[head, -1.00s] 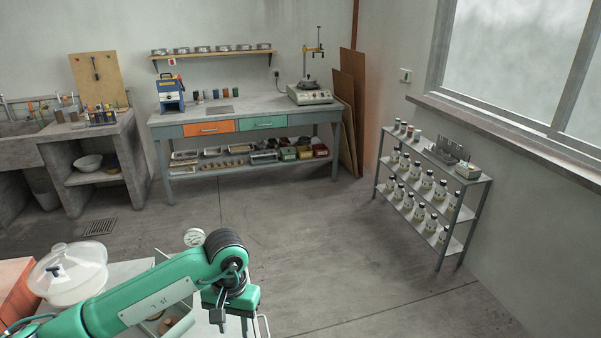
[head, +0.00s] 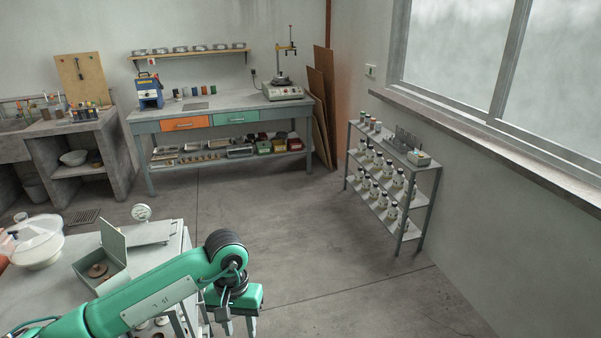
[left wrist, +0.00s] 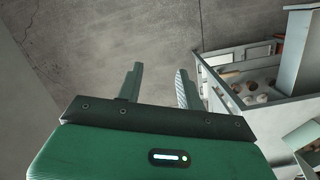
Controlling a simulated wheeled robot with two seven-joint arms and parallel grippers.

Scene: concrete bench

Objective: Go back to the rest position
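My left arm, green, reaches in from the lower left of the head view. My left gripper (head: 239,326) hangs at its end, beside the grey bench, low in the picture. In the left wrist view my left gripper (left wrist: 158,85) has its two fingers apart, with only concrete floor between them. It holds nothing. My right gripper is in neither view.
The grey bench (head: 60,270) at lower left bears a glass jar (head: 36,240) and an open lidded box (head: 100,268). A bottle rack (head: 410,215) stands right, a workbench (head: 222,118) at the back. The floor (head: 290,230) between is clear.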

